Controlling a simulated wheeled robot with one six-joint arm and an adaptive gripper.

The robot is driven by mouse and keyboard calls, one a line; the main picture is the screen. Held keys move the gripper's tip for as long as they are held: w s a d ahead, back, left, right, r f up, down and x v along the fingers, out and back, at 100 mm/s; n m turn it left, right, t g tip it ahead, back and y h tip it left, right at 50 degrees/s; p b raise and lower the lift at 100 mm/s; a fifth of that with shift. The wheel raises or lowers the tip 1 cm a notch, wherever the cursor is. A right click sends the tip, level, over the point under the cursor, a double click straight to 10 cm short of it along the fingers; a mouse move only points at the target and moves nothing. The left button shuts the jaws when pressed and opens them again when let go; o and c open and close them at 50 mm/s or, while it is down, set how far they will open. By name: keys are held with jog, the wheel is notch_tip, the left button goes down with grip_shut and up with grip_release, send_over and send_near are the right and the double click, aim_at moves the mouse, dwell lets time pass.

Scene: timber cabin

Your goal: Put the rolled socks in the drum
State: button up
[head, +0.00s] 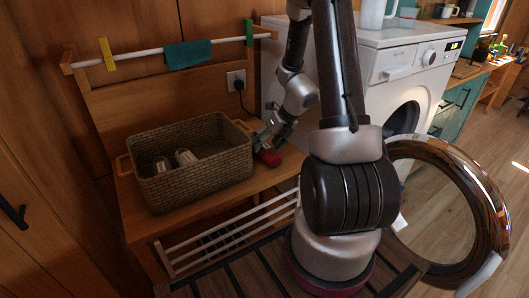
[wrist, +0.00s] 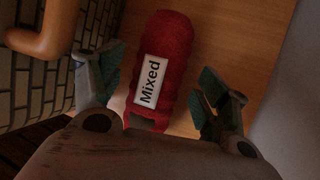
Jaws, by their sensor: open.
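A red, knitted-looking roll with a white "Mixed" label, which looks like the rolled socks (wrist: 176,50), lies on the wooden bench between the wicker basket and the washing machine. It also shows, partly covered by my gripper, in the head view (head: 270,158). My gripper (head: 263,141) is open just above it. In the wrist view, the fingers of my gripper (wrist: 161,80) stand on either side of the roll with gaps, not closed on it. The drum opening (head: 403,120) of the white washing machine is partly hidden behind my arm; its round door (head: 481,190) stands open.
The wicker basket (head: 195,180) stands left of the roll, close to my gripper, with two pale rolled items (head: 186,157) inside. A rail with clips and a teal cloth (head: 188,54) is above. The washing machine (head: 393,50) bounds the right side. A slatted rack is below.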

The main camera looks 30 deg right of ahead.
jog(key=shift+x, duration=0.75)
jog(key=shift+f, duration=0.2)
jog(key=c, duration=1.2)
jog(key=shift+r, duration=0.15)
jog(key=shift+c, duration=0.2)
